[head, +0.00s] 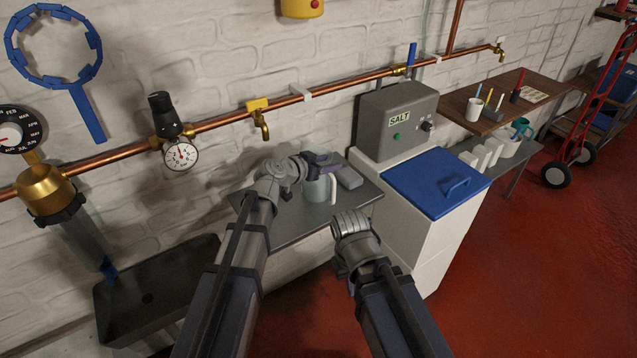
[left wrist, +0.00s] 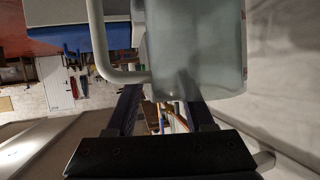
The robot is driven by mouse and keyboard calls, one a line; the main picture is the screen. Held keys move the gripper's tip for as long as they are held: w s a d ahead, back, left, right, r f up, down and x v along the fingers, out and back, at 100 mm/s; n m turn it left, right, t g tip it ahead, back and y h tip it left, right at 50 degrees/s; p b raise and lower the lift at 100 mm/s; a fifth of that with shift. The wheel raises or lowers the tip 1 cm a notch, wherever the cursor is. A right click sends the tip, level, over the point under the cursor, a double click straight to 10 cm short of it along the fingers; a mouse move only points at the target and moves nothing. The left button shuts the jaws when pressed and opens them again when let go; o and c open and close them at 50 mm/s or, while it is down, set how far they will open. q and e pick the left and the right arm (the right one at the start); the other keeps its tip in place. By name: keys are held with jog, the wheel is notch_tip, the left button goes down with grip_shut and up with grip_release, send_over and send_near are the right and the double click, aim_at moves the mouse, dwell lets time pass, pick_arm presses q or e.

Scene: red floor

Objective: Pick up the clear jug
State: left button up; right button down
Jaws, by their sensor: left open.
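The clear jug (head: 318,188), a greyish see-through vessel with a white handle (head: 334,189), stands on a dark grey shelf (head: 290,218). My left gripper (head: 322,163) is at the jug's upper part. In the left wrist view the jug's body (left wrist: 197,50) fills the upper middle, with its handle (left wrist: 100,45) to the left. The open fingers of my left gripper (left wrist: 162,103) reach up to the jug's edge. The jug's body partly hides one fingertip; contact cannot be told. My right gripper (head: 350,226) is lower right of the jug; its fingers are not clear.
A small grey block (head: 349,178) lies right of the jug. The white cabinet with a blue lid (head: 440,182) and grey SALT box (head: 398,120) stands right of the shelf. A copper pipe with a brass tap (head: 261,124) runs behind. A dark sink (head: 150,292) is lower left.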

pick_arm(q)
jog(key=shift+s, duration=0.1)
grip_shut()
dwell(1.2)
